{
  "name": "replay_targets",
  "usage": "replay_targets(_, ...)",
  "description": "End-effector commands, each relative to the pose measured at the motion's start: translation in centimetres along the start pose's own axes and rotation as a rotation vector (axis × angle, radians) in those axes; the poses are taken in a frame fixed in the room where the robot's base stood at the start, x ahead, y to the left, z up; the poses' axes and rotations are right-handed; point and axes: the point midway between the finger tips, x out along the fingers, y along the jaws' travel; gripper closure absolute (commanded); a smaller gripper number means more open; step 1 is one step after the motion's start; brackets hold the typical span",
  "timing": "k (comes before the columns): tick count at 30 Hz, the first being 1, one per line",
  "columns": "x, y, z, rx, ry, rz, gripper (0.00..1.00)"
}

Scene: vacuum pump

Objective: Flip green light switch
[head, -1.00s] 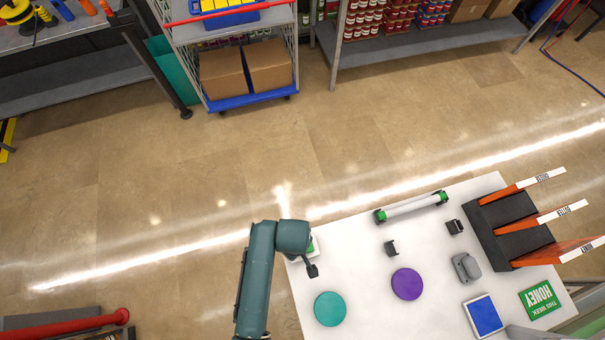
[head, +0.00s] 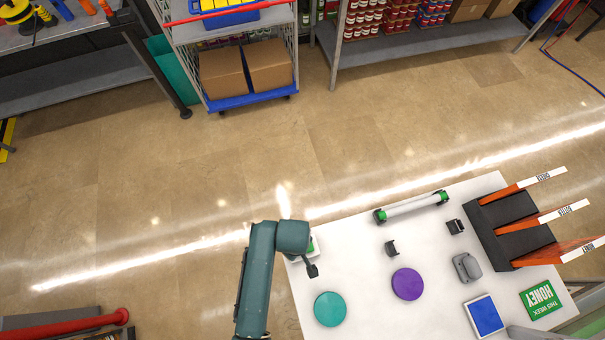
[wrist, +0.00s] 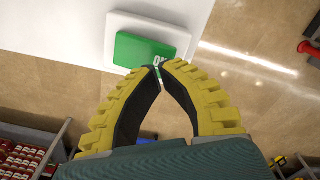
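The green light switch (wrist: 142,50) is a green rocker on a white plate (wrist: 117,22), at the table's edge in the wrist view. White letters, seemingly "ON", show at its right end, partly covered by my fingertips. My gripper (wrist: 159,70) has yellow ribbed fingers with black inner pads; its tips meet with nothing between them. The tips are at the switch's lower right edge; I cannot tell whether they touch it.
The white table (head: 350,265) holds a tube lamp with green ends (head: 410,206), a teal disc (head: 330,309), a purple disc (head: 407,284), a blue square (head: 485,316) and a black stand with orange dividers (head: 505,230). Open floor lies behind the table.

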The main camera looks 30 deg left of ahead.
Motion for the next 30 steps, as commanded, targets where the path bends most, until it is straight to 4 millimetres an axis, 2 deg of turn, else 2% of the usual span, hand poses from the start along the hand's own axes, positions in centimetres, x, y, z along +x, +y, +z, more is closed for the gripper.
replay_targets(30, 1.6, 0.0, 0.0, 0.0, 0.0, 0.0, 1.0)
